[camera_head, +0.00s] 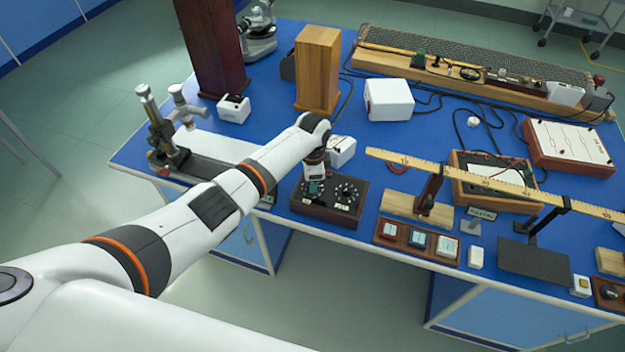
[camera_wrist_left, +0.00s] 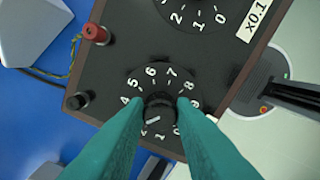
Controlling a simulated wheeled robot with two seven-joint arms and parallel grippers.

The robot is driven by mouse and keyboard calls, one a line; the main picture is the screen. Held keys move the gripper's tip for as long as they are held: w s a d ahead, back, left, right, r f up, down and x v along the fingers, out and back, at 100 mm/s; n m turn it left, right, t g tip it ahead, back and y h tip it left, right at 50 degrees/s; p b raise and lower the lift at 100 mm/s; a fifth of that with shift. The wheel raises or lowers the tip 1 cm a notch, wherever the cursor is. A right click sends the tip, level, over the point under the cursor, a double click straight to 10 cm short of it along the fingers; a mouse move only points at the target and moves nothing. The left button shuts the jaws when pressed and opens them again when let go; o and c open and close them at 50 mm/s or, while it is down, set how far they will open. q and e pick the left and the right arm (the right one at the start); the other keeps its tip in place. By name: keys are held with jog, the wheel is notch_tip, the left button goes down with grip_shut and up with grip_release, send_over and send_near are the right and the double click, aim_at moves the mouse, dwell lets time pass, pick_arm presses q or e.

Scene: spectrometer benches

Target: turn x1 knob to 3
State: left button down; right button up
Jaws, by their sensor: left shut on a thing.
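The dark resistance box (camera_head: 345,217) with black dials stands at the bench's front edge. My left gripper (camera_head: 313,186) is above its left part. In the left wrist view, the teal fingertips (camera_wrist_left: 158,112) are shut on a black knob (camera_wrist_left: 158,100) in the middle of a dial with white digits (camera_wrist_left: 151,72). The knob's white line slants to the lower left; I cannot tell the exact digit. The 3 is hidden behind a finger, and this dial's own label is out of sight. Another dial (camera_wrist_left: 195,15) beside it is by a label reading x0.1 (camera_wrist_left: 256,20). My right gripper is not in view.
A red terminal (camera_wrist_left: 95,33) and a dark terminal (camera_wrist_left: 77,101) are on the box beside the held dial. A wooden block (camera_head: 317,68) and a white box (camera_head: 388,99) stand behind. A wooden ruler on stands (camera_head: 490,183) lies to the right.

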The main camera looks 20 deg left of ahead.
pick_arm(q)
jog(key=shift+m, duration=0.3)
jog(key=c, duration=1.2)
grip_release()
notch_tip(320, 180, up, 12)
jog(key=b, duration=0.2)
